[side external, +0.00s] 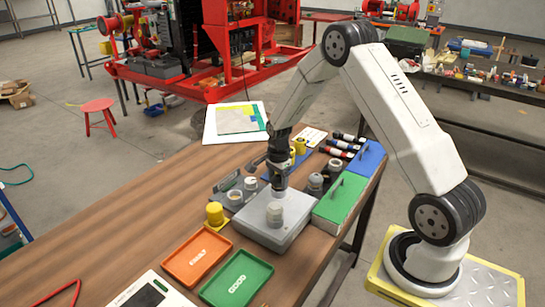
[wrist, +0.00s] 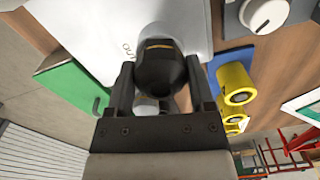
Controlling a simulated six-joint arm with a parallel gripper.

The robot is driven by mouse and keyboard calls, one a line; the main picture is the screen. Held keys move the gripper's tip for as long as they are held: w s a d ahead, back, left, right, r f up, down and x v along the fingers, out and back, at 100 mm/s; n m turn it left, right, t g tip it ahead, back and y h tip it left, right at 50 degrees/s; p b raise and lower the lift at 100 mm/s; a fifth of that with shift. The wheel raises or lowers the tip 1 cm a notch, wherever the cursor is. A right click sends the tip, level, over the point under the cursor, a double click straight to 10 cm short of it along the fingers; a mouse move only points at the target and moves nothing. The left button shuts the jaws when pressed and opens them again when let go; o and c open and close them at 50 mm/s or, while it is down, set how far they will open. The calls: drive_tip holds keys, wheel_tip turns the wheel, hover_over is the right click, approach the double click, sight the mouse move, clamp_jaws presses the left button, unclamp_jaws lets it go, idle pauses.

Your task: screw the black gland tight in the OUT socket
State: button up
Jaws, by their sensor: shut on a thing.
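My gripper (wrist: 160,85) is shut on the black gland (wrist: 158,68), which sits between the two fingers in the wrist view. The grey box (wrist: 197,18) lies beyond it, with the OUT lettering (wrist: 128,47) beside the gland. A pale round boss (wrist: 158,32) shows just past the gland; how far the gland sits in the socket cannot be told. The gland is too small to make out there.
An orange tray (side external: 197,257) and a green tray (side external: 237,279) lie at the front. A yellow cylinder (side external: 215,214) stands left of the box. A green case (side external: 340,199) is close on its right. Small fittings (side external: 315,183) crowd behind. The table's left part is clear.

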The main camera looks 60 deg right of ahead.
drive_tip(key=shift+m, duration=2.2)
drive_tip(key=shift+m, duration=2.3)
drive_tip(key=o, duration=1.2)
